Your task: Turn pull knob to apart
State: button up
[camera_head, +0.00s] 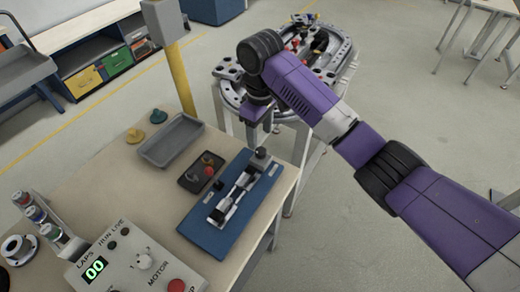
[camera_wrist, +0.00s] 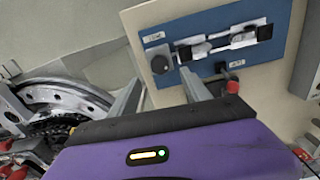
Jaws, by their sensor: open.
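The pull knob is a dark round knob (camera_head: 261,153) at the far right end of a blue board (camera_head: 203,235) on the table. In the wrist view the knob (camera_wrist: 160,64) sits at the left end of the board (camera_wrist: 280,35), beside a small white label. White and dark blocks (camera_head: 232,200) lie in line along the board from the knob. My gripper (camera_head: 259,133) is open, its fingers pointing down near the knob.
A small dark panel (camera_head: 190,184) with red and dark knobs and a grey tray (camera_head: 171,140) are beside the board. A control box (camera_head: 130,270) with motor knob and red button stands at the near edge. The ring track (camera_head: 338,60) stands behind my arm.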

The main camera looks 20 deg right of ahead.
aim_at(260, 151)
jog(key=shift+s+f, duration=0.15)
jog(key=shift+f, duration=0.15)
jog(key=shift+f+p, duration=0.5)
jog(key=shift+f, duration=3.1)
grip_shut()
